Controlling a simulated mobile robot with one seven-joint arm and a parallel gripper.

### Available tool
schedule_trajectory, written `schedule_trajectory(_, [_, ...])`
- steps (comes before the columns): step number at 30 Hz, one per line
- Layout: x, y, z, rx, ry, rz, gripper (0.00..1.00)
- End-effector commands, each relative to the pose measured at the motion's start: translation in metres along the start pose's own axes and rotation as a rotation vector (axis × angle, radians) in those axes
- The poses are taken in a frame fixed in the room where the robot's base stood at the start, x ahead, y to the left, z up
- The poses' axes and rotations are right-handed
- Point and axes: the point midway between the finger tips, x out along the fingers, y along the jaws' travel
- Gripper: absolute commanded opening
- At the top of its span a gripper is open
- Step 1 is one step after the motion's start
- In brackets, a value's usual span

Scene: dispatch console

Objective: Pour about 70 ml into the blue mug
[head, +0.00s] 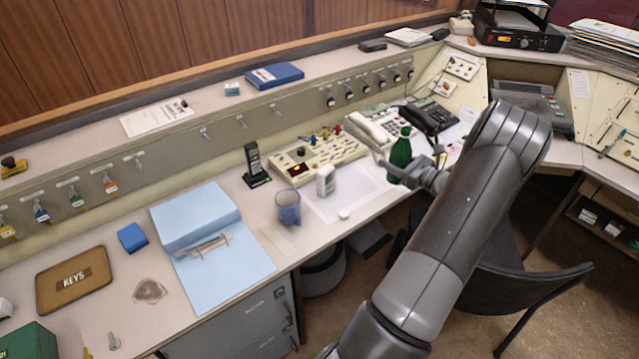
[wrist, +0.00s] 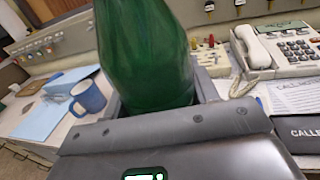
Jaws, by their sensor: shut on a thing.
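A green bottle (head: 401,150) stands roughly upright in my gripper (head: 410,174), which is shut on it near the right of the console desk. In the wrist view the bottle (wrist: 146,55) fills the upper middle, between the two fingers. The blue mug (head: 288,207) stands upright on the desk, to the left of the bottle and apart from it. The mug also shows in the wrist view (wrist: 88,97), left of the bottle, with its handle to the left. The level of liquid in the bottle and in the mug cannot be made out.
A white box (head: 325,180) and a small white cap (head: 343,214) lie right of the mug, on or by a white sheet. A radio (head: 254,165) stands behind the mug. An open blue binder (head: 212,245) lies to its left. Telephones (head: 374,130) are behind the bottle.

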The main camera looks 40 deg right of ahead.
Motion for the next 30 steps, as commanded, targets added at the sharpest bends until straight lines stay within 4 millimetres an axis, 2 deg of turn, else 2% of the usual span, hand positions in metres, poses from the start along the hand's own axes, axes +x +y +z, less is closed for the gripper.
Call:
schedule_trajectory(7, [0.0,0.0,0.028,-0.005,-0.001,0.0,0.27])
schedule_trajectory(16, [0.001,0.001,0.05,-0.002,-0.001,0.002,0.27])
schedule_trajectory(24, [0.022,0.025,0.048,0.0,0.001,0.06,0.27])
schedule_trajectory(30, [0.048,0.059,0.047,0.001,0.002,0.137,0.27])
